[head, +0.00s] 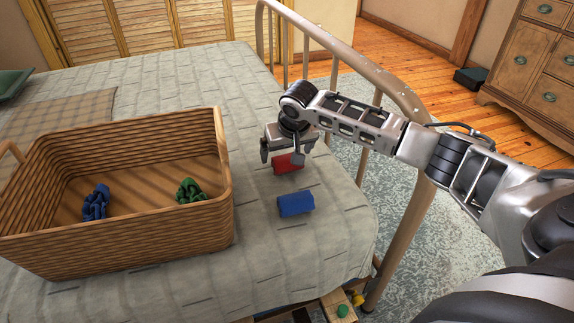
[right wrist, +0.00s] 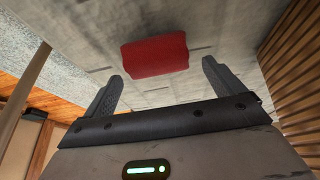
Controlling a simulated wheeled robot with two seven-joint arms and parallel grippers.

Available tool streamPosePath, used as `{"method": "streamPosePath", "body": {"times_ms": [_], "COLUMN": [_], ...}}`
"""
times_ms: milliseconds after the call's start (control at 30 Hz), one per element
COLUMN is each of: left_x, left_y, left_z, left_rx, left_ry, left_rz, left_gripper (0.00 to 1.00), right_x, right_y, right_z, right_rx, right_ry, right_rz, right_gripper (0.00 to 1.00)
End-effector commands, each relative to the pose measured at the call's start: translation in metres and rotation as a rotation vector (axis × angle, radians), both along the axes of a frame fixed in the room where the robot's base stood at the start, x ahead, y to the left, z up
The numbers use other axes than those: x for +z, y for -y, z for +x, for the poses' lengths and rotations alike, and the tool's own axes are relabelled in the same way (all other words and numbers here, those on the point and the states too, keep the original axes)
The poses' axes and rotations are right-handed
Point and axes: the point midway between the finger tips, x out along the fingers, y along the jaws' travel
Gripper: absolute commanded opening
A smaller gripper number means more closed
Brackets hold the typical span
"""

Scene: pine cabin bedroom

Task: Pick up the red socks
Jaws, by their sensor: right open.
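The red socks (head: 288,163) are a rolled bundle lying on the bed's grey quilt, to the right of the wicker basket. They also show in the right wrist view (right wrist: 154,57), just beyond the fingertips and roughly centred between them. My right gripper (head: 281,158) is open and empty, pointing down above the red socks; part of the bundle is hidden behind a finger in the head view. Its two fingers also show in the right wrist view (right wrist: 163,76), apart from the socks. My left gripper is not in view.
A blue rolled bundle (head: 296,205) lies just in front of the red one. The wicker basket (head: 120,244) holds a blue item (head: 95,203) and a green item (head: 190,191). The metal bed rail (head: 408,225) curves along the right, under my right arm.

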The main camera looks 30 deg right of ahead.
Motion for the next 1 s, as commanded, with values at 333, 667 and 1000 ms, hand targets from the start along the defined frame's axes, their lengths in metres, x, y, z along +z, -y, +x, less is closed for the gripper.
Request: {"method": "streamPosePath", "body": {"times_ms": [333, 667, 1000], "left_x": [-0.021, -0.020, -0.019], "left_y": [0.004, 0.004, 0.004], "left_z": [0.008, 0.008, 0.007], "left_rx": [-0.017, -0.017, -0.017], "left_ry": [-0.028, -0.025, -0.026], "left_rz": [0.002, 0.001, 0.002], "left_gripper": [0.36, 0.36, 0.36], "right_x": [-0.030, -0.029, -0.027], "right_y": [0.005, 0.005, 0.005], "right_z": [0.011, 0.011, 0.011], "right_rx": [0.000, 0.000, 0.000], "right_ry": [0.001, 0.000, 0.000], "right_rz": [0.001, 0.000, 0.000], "right_gripper": [0.94, 0.46, 0.46]}}
